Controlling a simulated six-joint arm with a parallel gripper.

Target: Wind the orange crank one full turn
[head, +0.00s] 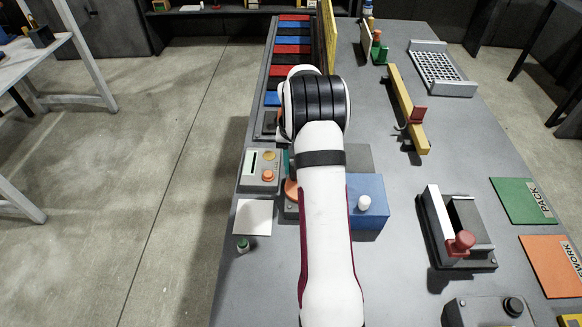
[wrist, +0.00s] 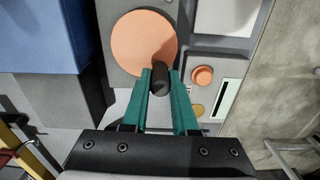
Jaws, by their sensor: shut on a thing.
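The orange crank (wrist: 138,42) is a round orange disc on a grey base, with a dark upright knob (wrist: 158,80) at its rim. In the wrist view my gripper (wrist: 160,76) has its two green fingers shut on the dark knob, at the disc's lower right edge. In the head view only a sliver of the orange disc (head: 291,190) shows, left of my white arm. My arm hides the rest of the crank, the knob and most of the gripper there.
A blue box (head: 371,200) with a white knob stands close right of my arm. A grey panel (head: 261,172) with an orange button and a white square (head: 253,217) lie left. A clamp-like fixture with a red knob (head: 461,242) stands further right.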

